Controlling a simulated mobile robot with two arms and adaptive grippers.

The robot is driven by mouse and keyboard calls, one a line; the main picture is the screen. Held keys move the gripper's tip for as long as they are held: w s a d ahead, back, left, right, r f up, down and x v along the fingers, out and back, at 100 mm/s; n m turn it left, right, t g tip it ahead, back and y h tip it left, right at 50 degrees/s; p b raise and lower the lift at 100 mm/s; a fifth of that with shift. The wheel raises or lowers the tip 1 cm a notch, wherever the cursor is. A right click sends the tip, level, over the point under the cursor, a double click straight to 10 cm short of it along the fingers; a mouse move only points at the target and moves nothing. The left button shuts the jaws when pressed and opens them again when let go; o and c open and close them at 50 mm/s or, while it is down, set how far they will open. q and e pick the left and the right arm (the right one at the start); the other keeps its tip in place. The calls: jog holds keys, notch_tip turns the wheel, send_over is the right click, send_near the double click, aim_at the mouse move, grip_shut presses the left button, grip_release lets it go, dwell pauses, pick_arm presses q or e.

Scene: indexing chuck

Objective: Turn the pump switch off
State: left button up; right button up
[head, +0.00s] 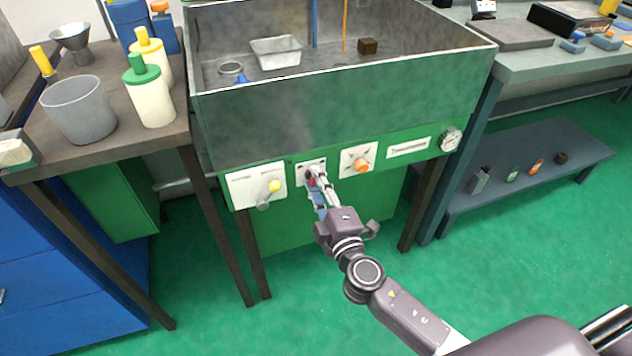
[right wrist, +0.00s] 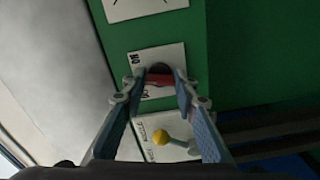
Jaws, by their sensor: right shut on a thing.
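The pump switch (right wrist: 160,79) is a red lever on a dark round base, on a small white plate (right wrist: 172,56) on the tank's green front panel. In the right wrist view the lever lies between the fingertips of my right gripper (right wrist: 159,86), which is shut on it. The plate's "ON" lettering shows at its upper left; its other lettering is partly hidden by the lever and finger. In the head view my right gripper (head: 317,180) reaches the plate (head: 303,167) and hides most of the switch. My left gripper is not in view.
A yellow-knobbed lever (head: 273,187) on a white plate sits close left of the switch. An orange knob (head: 361,165) sits to its right, then a gauge (head: 450,140). The open tank (head: 340,100) stands above. A table with containers (head: 80,110) stands left.

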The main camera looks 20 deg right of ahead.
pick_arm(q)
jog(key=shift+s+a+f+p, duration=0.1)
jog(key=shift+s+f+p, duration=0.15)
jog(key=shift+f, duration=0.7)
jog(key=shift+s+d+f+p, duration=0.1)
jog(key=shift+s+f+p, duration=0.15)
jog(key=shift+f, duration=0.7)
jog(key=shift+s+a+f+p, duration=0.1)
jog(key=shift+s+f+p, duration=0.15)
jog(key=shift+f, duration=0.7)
pick_arm(e)
jog(key=shift+n, duration=4.4)
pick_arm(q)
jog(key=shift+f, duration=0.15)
pick_arm(e)
jog(key=shift+f, duration=0.1)
jog(key=o, duration=1.2)
jog(key=shift+c, duration=0.2)
jog(key=shift+s, duration=0.1)
jog(key=s, duration=1.1)
jog(key=shift+s+d, duration=0.25)
jog(key=shift+s, duration=0.15)
